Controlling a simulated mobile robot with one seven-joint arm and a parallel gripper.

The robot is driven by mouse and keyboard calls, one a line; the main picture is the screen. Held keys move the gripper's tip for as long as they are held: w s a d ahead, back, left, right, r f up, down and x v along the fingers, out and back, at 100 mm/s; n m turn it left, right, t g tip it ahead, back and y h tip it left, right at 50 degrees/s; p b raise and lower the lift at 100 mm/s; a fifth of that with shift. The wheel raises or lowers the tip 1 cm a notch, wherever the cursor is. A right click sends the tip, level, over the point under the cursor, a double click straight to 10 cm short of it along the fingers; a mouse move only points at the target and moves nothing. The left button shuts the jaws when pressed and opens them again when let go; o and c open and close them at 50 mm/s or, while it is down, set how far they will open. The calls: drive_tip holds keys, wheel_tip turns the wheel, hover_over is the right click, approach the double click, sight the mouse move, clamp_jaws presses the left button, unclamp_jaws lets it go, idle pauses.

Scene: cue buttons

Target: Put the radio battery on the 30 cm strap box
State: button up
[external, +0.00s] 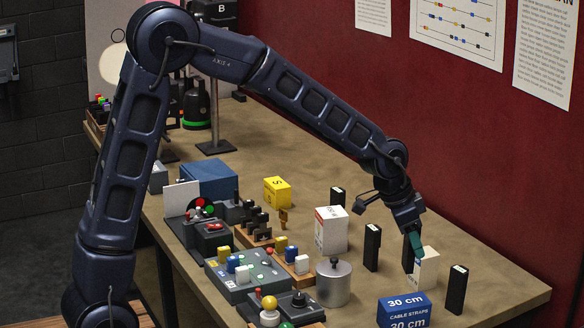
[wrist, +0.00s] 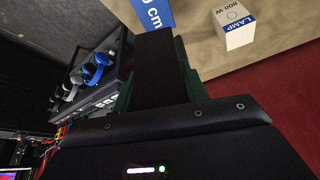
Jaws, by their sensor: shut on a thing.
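My gripper (external: 413,243) has green fingers and points down near the right end of the table. It is shut on a black radio battery (external: 407,260). In the wrist view the battery (wrist: 158,78) is a dark block between the green fingers (wrist: 160,86). The blue 30 cm strap box (external: 403,310) stands at the table's front, below and slightly left of the gripper in the external view. Part of its blue label (wrist: 156,14) shows beyond the battery in the wrist view. I cannot tell the battery's exact height above the table.
A white lamp box (external: 426,270) stands close by the gripper. More black upright blocks (external: 372,248) (external: 456,290) stand to either side. A metal canister (external: 333,282), a larger white box (external: 331,230) and button panels (external: 249,276) are left. The far right table corner is clear.

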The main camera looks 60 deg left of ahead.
drive_tip(key=shift+f, duration=4.1)
drive_tip(key=shift+f, duration=0.1)
drive_tip(key=o, duration=1)
drive_tip(key=shift+o, duration=0.2)
